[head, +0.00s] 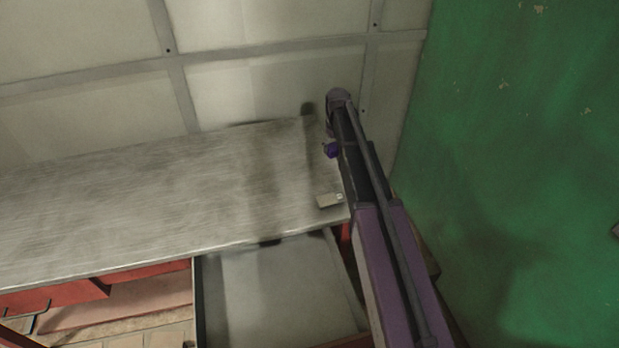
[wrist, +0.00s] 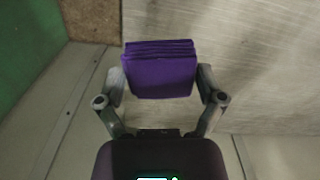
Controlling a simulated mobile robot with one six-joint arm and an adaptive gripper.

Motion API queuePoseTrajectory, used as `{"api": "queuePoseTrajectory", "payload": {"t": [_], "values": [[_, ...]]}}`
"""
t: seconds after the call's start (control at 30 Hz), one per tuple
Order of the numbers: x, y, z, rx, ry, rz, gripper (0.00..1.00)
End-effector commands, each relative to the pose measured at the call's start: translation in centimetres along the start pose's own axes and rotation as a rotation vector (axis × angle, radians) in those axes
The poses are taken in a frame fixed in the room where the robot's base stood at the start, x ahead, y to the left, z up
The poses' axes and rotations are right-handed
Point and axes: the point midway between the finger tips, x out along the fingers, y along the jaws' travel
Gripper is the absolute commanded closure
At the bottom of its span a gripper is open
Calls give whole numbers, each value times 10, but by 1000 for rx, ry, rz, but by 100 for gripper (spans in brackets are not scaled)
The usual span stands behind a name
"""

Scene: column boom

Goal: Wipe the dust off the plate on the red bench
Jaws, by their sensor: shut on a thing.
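The red bench (head: 60,296) has a grey, streaked metal top plate (head: 150,205). Dull, darker smears show on it, but I cannot tell dust from shading. The top also shows in the wrist view (wrist: 255,70). My gripper (wrist: 160,82) is shut on a folded purple cloth (wrist: 160,75), which sits between its two fingers. In the head view the cloth (head: 331,150) shows as a small purple patch beside my arm, over the right end of the top. I cannot tell whether the cloth touches the surface. My arm hides part of the right end.
A panelled wall (head: 270,90) stands behind, and a green wall (head: 500,150) close on the right. The top's left side is clear.

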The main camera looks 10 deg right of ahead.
Motion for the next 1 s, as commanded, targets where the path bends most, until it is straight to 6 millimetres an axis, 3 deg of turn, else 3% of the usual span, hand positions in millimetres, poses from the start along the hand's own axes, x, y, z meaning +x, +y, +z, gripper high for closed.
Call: {"api": "queuePoseTrajectory", "payload": {"t": [0.57,0.77,1.0], "values": [[2,-12,-3,-11,0,0,51],[17,-24,6,7,0,0,51],[48,-55,26,56,0,0,51]]}}
